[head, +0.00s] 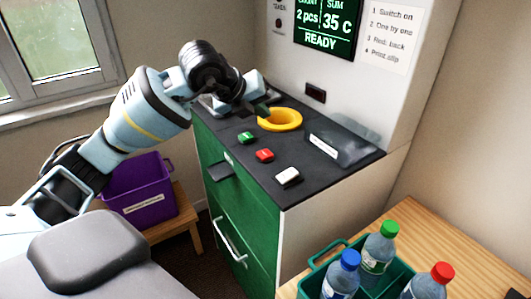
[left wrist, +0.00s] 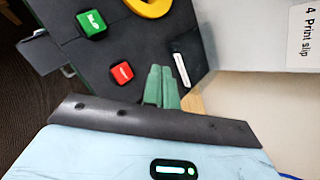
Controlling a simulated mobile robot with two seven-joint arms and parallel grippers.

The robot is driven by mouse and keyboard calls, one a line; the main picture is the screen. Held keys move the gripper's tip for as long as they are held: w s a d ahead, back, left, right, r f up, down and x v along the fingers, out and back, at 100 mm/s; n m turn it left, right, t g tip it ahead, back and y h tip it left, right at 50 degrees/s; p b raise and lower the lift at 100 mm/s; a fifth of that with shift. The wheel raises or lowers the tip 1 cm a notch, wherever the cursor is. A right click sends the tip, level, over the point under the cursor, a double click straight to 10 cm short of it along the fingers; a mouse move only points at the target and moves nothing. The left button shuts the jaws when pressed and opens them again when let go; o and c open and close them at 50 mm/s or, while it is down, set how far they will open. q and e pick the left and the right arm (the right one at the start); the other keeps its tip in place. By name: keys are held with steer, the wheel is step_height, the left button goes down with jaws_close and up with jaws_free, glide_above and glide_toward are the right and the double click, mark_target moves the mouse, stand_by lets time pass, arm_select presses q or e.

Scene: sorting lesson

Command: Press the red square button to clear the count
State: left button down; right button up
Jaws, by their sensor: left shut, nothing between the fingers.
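The red square button (head: 264,155) is on the machine's black top, between a green button (head: 247,137) and a white button (head: 287,177). My left gripper (head: 262,110) is shut and empty, above the back of the top near the yellow ring, apart from the red button. In the left wrist view its green fingers (left wrist: 161,87) are together, with the red button (left wrist: 121,73) to their left. The display (head: 328,22) reads 2 pcs, 35 C and READY. My right gripper is not in view.
A yellow ring (head: 280,119) and a grey see-through flap with a white label (head: 322,145) are on the top. A teal crate (head: 317,268) with bottles stands on a wooden table (head: 445,232). A purple bin (head: 148,205) stands at left.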

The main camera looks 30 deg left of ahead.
mark_target(262, 155)
arm_select(q)
steer(key=shift+f, duration=0.1)
